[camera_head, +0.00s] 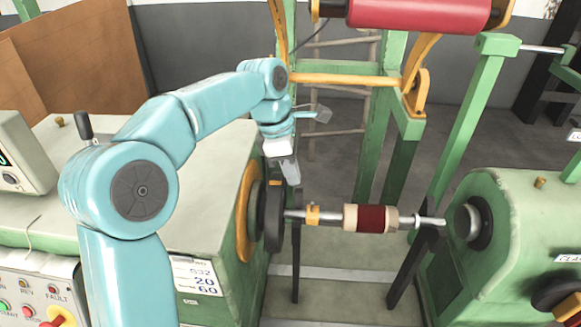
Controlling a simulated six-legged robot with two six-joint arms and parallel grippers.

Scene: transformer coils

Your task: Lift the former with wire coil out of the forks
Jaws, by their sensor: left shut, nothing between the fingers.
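The former with its dark red wire coil (371,219) lies level on a metal shaft between the two machine heads. The shaft rests near its ends on two dark upright forks, a left fork (296,262) and a right fork (412,266). A yellow collar (313,215) sits on the shaft left of the coil. My left gripper (291,174) is shut and empty, pointing down, above and left of the former and apart from it. My right gripper is not in view.
The left green machine (215,240) has a dark chuck by the shaft's left end. The right green machine (515,215) has a round spindle near the right end. A large red roll (420,12) hangs on a green frame above.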

